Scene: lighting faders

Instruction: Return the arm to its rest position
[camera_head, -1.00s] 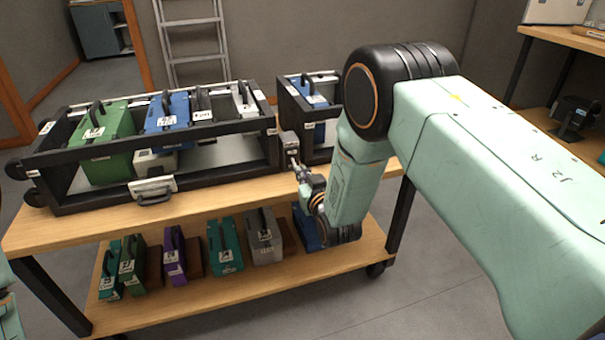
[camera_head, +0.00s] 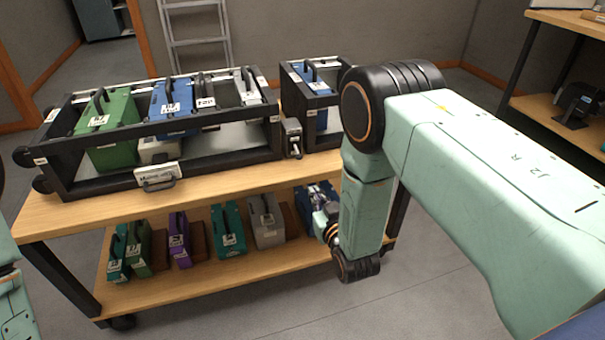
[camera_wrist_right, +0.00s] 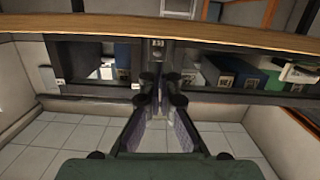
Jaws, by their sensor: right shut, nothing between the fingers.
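My right arm (camera_head: 365,205) reaches in from the right and bends down in front of the wooden cart (camera_head: 240,165). My right gripper (camera_head: 316,194) is small and partly hidden by the arm, in front of the cart's right end. It is below the grey connector block (camera_head: 292,138) and apart from it. In the right wrist view its two fingers (camera_wrist_right: 161,85) meet at the tips, shut with nothing between them. Only a piece of my left arm shows at the left edge; its gripper is out of view.
A black rack (camera_head: 225,153) with green and blue modules stands on the cart top, beside a smaller rack (camera_head: 333,140). The lower shelf (camera_head: 200,290) holds several coloured modules. A ladder (camera_head: 197,35) stands behind. The floor (camera_head: 430,300) is clear at front right.

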